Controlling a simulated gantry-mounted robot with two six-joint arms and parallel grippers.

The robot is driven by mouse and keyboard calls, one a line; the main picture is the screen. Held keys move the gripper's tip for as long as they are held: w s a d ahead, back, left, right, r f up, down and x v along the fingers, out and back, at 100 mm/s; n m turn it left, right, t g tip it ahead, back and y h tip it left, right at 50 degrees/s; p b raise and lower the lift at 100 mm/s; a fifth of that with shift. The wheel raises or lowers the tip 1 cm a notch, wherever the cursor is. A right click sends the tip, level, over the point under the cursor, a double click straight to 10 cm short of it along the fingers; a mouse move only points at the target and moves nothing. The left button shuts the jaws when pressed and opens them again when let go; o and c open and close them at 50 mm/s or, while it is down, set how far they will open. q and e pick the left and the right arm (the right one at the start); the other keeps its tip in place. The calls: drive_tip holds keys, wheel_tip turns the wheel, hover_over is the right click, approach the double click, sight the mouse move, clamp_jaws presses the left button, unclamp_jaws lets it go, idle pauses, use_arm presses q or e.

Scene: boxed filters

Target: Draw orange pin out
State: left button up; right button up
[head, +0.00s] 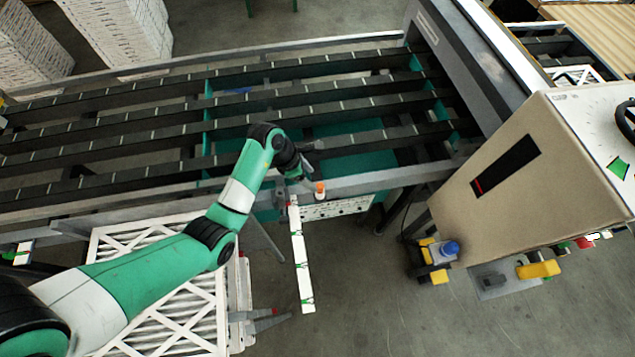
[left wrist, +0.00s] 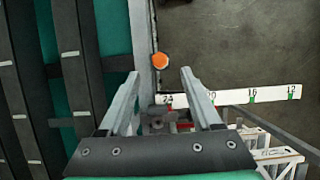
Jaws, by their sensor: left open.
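The orange pin (head: 319,186) stands at the conveyor's near side rail, with a pale part below its orange top. In the left wrist view the orange pin (left wrist: 160,60) shows as a round orange head, just beyond the fingertips and roughly midway between them. My left gripper (head: 306,181) is close to the pin, at its left in the head view. In the left wrist view the left gripper (left wrist: 160,73) is open, with nothing between its fingers. Its contact with the pin cannot be told. My right gripper is not in view.
A white scale strip (head: 302,262) with green marks and numbers extends from the rail beside the pin. A white perforated bar (head: 335,208) is below the rail. Stacked white-framed filters (head: 185,315) lie under my left arm. A beige control cabinet (head: 535,170) stands at right.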

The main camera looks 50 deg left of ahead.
sight(320, 186)
use_arm(q)
drive_tip(key=b+x, duration=0.2)
drive_tip(key=x, duration=0.6)
drive_tip(key=shift+r, duration=0.1)
drive_tip(key=shift+c, duration=0.2)
clamp_jaws()
drive_tip(key=shift+r, duration=0.1)
drive_tip(key=shift+r+p, duration=3.15)
drive_tip(key=shift+p, duration=0.5)
